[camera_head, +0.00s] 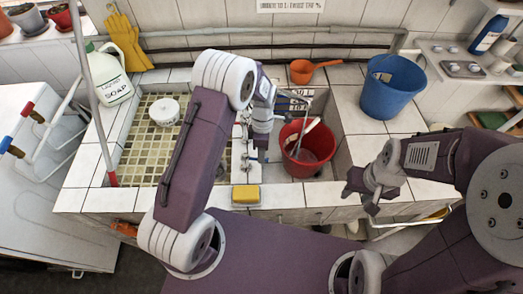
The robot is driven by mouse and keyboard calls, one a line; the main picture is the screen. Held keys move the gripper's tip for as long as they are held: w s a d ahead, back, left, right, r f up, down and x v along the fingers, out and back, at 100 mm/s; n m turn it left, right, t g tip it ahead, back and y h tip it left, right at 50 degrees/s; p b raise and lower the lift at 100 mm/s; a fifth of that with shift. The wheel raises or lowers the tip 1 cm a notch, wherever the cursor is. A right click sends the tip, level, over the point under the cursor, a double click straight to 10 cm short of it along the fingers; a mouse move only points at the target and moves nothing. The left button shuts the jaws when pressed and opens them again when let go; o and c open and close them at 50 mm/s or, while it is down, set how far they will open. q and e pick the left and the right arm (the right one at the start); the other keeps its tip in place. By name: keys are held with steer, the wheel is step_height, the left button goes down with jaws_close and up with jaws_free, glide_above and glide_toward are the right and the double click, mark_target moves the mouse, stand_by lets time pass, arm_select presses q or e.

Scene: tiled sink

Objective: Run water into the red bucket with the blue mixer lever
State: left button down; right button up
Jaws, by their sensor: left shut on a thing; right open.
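The red bucket (322,151) stands upright in the right basin of the tiled sink. A pale stick-like part slants across its mouth; I cannot tell what it is. My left gripper (256,160) points down at the divider, just left of the bucket, and is shut on a small blue part that looks like the mixer lever (263,155). My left arm hides most of the mixer, and I cannot make out any water stream. My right gripper (359,198) is open and empty over the sink's front edge, right of the bucket.
A yellow sponge (246,195) lies on the front ledge. A blue bucket (390,88) stands on the right counter, an orange scoop (303,70) on the back ledge. The left basin holds a white round container (164,111). A soap jug (108,77) stands at left.

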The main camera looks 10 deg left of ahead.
arm_select(q)
steer(key=shift+m, duration=0.3)
steer(key=c, duration=1.5)
jaws_free()
steer(key=shift+s, duration=0.1)
steer(key=shift+o, duration=0.2)
step_height(320, 180, up, 9)
steer(key=w+b, duration=0.1)
steer(key=shift+w, duration=0.4)
